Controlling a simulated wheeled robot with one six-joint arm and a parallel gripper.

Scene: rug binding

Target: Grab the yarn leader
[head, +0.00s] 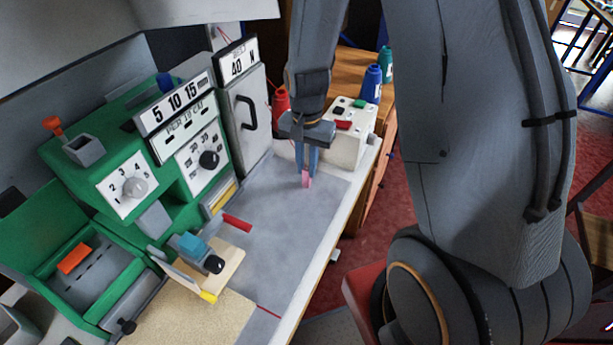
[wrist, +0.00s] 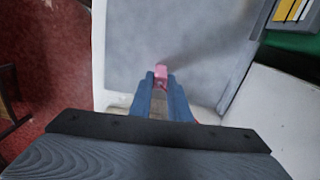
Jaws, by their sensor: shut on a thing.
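My gripper (head: 306,178) hangs pointing down over the grey work surface (head: 265,235), near its back right part. Its two blue fingers are shut on a small pink piece, which looks like the yarn leader (head: 306,183). In the wrist view the pink yarn leader (wrist: 160,74) sticks out past the fingertips (wrist: 160,84). A dark shadow lies beside it on the surface. I cannot tell whether the piece touches the surface.
A green machine with dials (head: 130,180) stands at the left. A white control box (head: 345,140) stands just behind my gripper, with red, blue and green spools nearby. A beige block with a teal part (head: 210,255) sits in front. The middle of the grey surface is mostly clear.

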